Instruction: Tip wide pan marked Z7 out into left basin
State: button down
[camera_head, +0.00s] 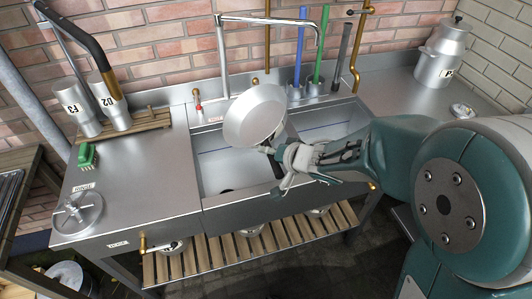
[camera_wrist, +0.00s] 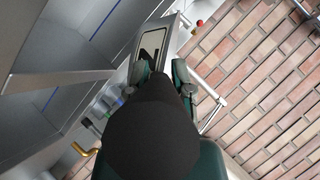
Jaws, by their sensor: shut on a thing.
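A wide silver pan (camera_head: 254,113) hangs tilted above the sink, its open inside facing the head camera; the inside looks bare. No Z7 mark can be read on it. My gripper (camera_head: 276,150) is shut on the pan's handle at its lower right side. The left basin (camera_head: 222,172) lies below the pan, with a dark drain spot at its bottom; the pan hides part of its back.
A tall faucet (camera_head: 222,60) rises behind the pan, its spout reaching right above the sink. Blue and green upright tubes (camera_head: 299,45) stand behind the sink. A milk can (camera_head: 442,55) stands at right.

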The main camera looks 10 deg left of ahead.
jog(key=y, duration=0.1)
jog(key=m+y, duration=0.1)
jog(key=d+m+y, duration=0.1)
jog(key=shift+w+r+g, duration=0.15)
jog(key=shift+w+g, duration=0.15)
jog(key=shift+r+m+y, duration=0.15)
jog(key=shift+m+y, duration=0.65)
jog(key=shift+m, duration=0.1)
